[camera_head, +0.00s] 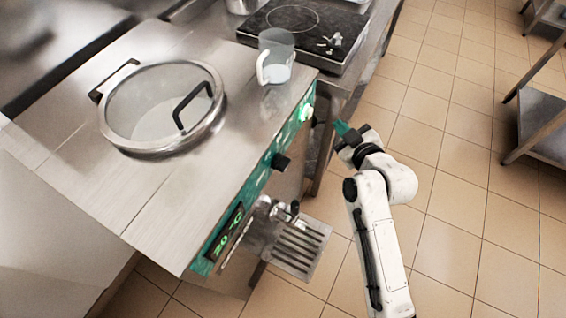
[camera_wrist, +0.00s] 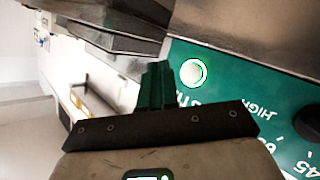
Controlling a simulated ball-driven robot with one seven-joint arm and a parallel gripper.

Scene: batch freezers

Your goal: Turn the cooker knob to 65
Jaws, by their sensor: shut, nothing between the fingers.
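The cooker knob (camera_head: 281,161) is black and sits on the green front panel (camera_head: 257,181) of the steel cooker. Its pointer is too small to read in the head view. A dark round part, likely the knob (camera_wrist: 309,122), shows at the right edge of the wrist view beside white scale numbers, partly cut off. The panel's display (camera_head: 230,232) reads about 20 °C. My gripper (camera_head: 340,127) is shut and empty, with green fingers. It hangs in front of the panel's far end, apart from the knob. The fingers also show in the wrist view (camera_wrist: 155,86).
A lit round button (camera_head: 306,113) is on the panel near my gripper, also in the wrist view (camera_wrist: 193,73). A jug (camera_head: 276,58) and a glass-lidded pot opening (camera_head: 162,105) are on top. A tap and drip tray (camera_head: 298,249) stick out below. Tiled floor is free at right.

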